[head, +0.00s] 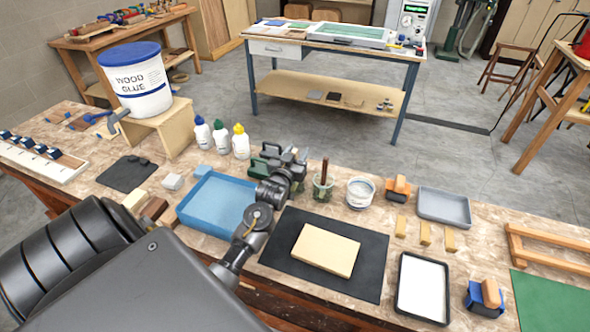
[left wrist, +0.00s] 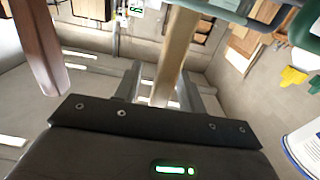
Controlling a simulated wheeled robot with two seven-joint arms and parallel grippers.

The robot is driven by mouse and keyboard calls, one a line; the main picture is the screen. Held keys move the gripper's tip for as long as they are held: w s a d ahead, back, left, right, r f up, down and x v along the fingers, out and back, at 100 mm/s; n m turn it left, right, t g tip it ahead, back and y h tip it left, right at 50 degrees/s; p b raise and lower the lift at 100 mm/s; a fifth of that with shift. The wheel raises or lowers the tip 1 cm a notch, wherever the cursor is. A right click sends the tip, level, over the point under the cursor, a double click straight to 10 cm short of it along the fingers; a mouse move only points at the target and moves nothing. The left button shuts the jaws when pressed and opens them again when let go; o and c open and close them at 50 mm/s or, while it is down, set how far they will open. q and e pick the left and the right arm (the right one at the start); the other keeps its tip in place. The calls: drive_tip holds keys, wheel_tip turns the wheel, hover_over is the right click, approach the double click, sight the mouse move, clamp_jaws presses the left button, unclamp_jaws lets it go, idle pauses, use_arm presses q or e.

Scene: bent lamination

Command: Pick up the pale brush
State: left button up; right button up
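The pale brush shows in the left wrist view as a pale wooden handle (left wrist: 178,45), running from the top edge down between the two fingers of my left gripper (left wrist: 160,75). The fingers stand apart, with a gap on the handle's left; contact on its right side is unclear. In the head view my left gripper (head: 290,156) is just left of a glass jar (head: 323,188) with a dark brown handle standing in it. I cannot make out the pale brush in that view. A brown handle (left wrist: 40,45) is at the left of the wrist view. My right gripper is out of view.
Glue bottles (head: 221,138) and a wood glue bucket (head: 135,80) stand left of the gripper. A blue tray (head: 205,199) lies in front. A white tub (head: 360,191) is right of the jar. A pale block (head: 325,250) lies on a black mat (head: 372,262).

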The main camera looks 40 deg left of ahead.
use_arm(q)
drive_tip(key=shift+w, duration=0.1)
clamp_jaws()
idle(0.3)
